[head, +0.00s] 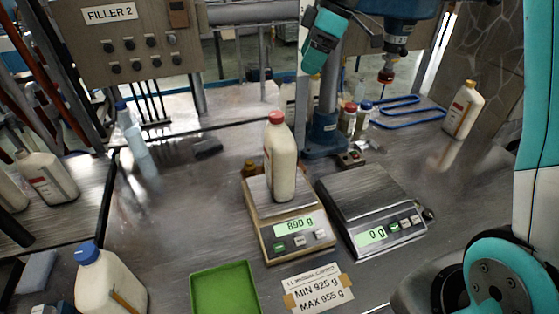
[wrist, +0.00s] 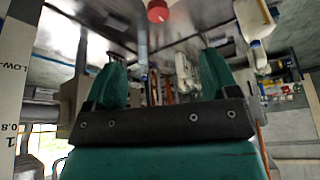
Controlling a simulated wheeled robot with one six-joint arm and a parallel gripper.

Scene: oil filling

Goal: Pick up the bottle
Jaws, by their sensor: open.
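A white bottle with a red cap (head: 281,165) stands upright on the left scale (head: 288,233), whose display reads 890 g. A red cap (wrist: 158,11) shows at the top edge of the wrist view, ahead of the jaws; the bottle's body is mostly out of that view. My gripper (wrist: 165,75) is open, its two teal fingers spread apart with nothing between them and apart from the bottle. In the head view a teal part (head: 323,42), apparently of my gripper, hangs above and right of the bottle.
The right scale (head: 375,210) is empty at 0 g. A blue-capped bottle (head: 108,285) and green tray (head: 224,290) are in front. A card (head: 318,292) reads MIN 925 g, MAX 955 g. A blue filler head (head: 397,40) hangs behind the right scale. Another bottle (head: 463,110) stands far right.

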